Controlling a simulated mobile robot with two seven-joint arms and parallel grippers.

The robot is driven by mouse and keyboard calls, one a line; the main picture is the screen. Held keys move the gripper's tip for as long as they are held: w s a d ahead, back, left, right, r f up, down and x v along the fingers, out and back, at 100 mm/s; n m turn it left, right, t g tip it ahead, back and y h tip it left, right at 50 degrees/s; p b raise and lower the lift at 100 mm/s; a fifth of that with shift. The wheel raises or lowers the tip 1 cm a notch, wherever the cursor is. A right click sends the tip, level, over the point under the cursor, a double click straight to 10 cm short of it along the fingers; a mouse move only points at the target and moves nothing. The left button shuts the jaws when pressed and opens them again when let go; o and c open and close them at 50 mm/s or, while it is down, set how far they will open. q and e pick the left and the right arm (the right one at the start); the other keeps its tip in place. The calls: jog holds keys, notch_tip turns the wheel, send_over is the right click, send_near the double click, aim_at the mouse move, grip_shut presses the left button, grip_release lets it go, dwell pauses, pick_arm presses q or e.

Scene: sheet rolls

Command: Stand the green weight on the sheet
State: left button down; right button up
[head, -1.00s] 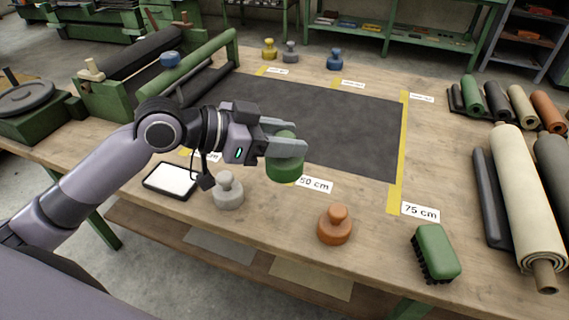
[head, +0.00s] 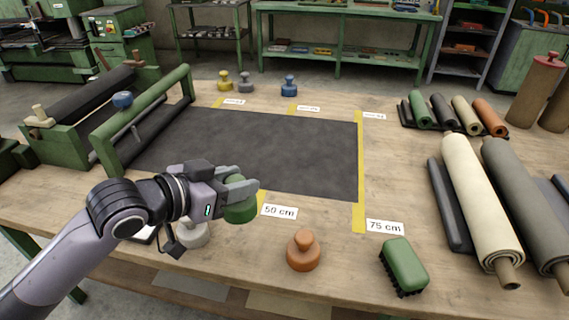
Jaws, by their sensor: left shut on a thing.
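The green weight (head: 240,209) is held in my left gripper (head: 238,193), whose fingers are shut around its upper part. The weight hangs near the front edge of the sheet, just left of the 50 cm label (head: 279,211); the exact gap below it is hard to tell. The dark grey sheet (head: 270,150) lies flat on the wooden table, its left end by the green roller frame (head: 140,125). My right gripper is not in view.
An orange weight (head: 303,250), a partly hidden pale grey weight (head: 193,234) and a green brush (head: 403,266) stand along the front. Yellow, grey and blue weights (head: 289,86) stand behind the sheet. Sheet rolls (head: 480,205) lie at right. Yellow tape (head: 361,180) marks 75 cm.

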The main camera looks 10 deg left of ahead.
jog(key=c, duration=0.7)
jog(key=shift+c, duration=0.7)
pick_arm(q)
jog(key=s+a+f+n+t+y, duration=0.2)
jog(key=s+a+f+n+y, duration=0.2)
jog(key=a+f+n+y, duration=0.1)
jog(key=shift+s+a+f+n+y, duration=0.2)
jog(key=shift+a+n+y, duration=0.25)
jog(key=shift+n+y, duration=0.6)
